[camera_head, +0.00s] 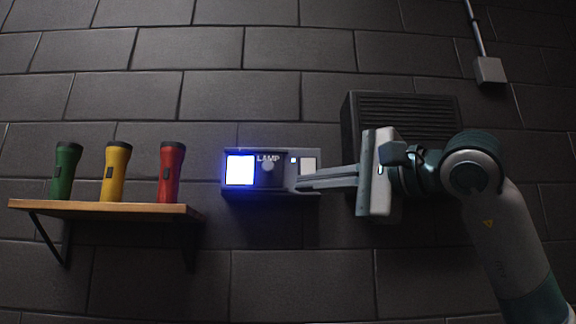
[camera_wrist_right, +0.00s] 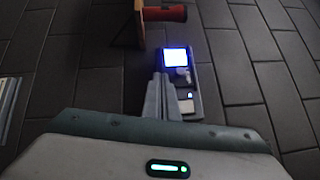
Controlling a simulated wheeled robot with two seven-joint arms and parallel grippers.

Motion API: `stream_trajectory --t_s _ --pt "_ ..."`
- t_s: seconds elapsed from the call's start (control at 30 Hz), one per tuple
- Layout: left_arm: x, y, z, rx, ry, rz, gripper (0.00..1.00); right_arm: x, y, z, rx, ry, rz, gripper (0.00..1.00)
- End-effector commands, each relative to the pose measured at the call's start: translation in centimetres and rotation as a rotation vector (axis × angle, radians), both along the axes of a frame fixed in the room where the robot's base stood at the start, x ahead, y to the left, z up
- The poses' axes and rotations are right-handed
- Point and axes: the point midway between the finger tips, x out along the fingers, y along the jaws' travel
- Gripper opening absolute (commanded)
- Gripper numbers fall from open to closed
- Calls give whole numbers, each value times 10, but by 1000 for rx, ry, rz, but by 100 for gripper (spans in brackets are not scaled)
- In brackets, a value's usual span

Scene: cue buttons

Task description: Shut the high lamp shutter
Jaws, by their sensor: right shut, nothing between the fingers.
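The lamp unit (camera_head: 310,153) is a grey box on the wall with a brightly lit blue-white window (camera_head: 240,170) at its left. A dark shutter panel (camera_head: 268,182) marked LAMP, with a round knob (camera_head: 267,165), sits just right of the window, leaving most of the window uncovered. My right gripper (camera_head: 299,184) is shut and empty, its fingertips in front of the unit's lower right part, right of the knob. In the right wrist view the fingers (camera_wrist_right: 161,80) lie beside the lit window (camera_wrist_right: 175,57) and knob (camera_wrist_right: 181,72). Whether they touch the unit is unclear. My left gripper is out of view.
A wooden shelf (camera_head: 100,208) at the left holds green (camera_head: 65,170), yellow (camera_head: 115,172) and red (camera_head: 170,172) flashlights. A dark louvred box (camera_head: 410,106) is behind my right arm. A small junction box (camera_head: 489,70) is at upper right. The wall below the lamp is clear.

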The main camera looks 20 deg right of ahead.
Motion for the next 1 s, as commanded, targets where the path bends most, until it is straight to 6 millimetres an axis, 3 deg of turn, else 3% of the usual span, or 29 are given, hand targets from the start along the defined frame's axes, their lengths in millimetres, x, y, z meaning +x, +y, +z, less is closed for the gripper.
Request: stream_trajectory --t_s 0.1,0.3,0.77,1.0 --pt "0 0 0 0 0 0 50 -14 -32 25 -29 -36 -120 0" --pt "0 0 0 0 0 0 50 -22 -53 38 -44 -51 -202 0" --pt "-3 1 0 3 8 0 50 -20 -53 39 -44 -51 -202 0" --pt "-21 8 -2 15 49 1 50 -6 -47 41 -43 -50 -200 0"
